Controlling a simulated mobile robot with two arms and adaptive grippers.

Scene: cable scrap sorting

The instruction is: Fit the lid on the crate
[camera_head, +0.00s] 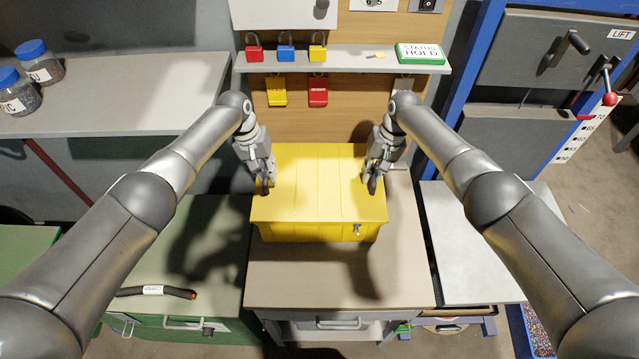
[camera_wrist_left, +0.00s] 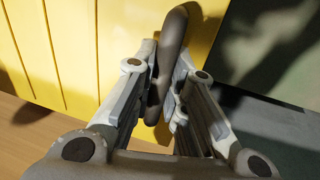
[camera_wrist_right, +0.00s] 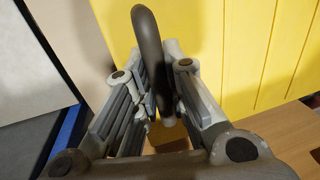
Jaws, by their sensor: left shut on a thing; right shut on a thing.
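The yellow ribbed lid (camera_head: 314,190) lies over the yellow crate (camera_head: 310,232) on the middle worktop. Only the crate's front shows below the lid's front edge; whether the lid is fully seated cannot be told. My left gripper (camera_head: 267,186) is shut on the dark left handle (camera_wrist_left: 173,35) at the lid's left side. My right gripper (camera_head: 371,184) is shut on the dark right handle (camera_wrist_right: 148,38) at its right side. The lid (camera_wrist_left: 70,50) also shows in the left wrist view and in the right wrist view (camera_wrist_right: 230,45). A small metal latch (camera_head: 357,229) is on the crate's front.
The worktop (camera_head: 335,285) is bare in front of the crate. A black cable piece (camera_head: 155,291) lies on the green-grey bench at left. A shelf (camera_head: 340,60) with padlocks and a green status sign (camera_head: 420,53) is behind. A grey surface (camera_head: 470,270) is at right.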

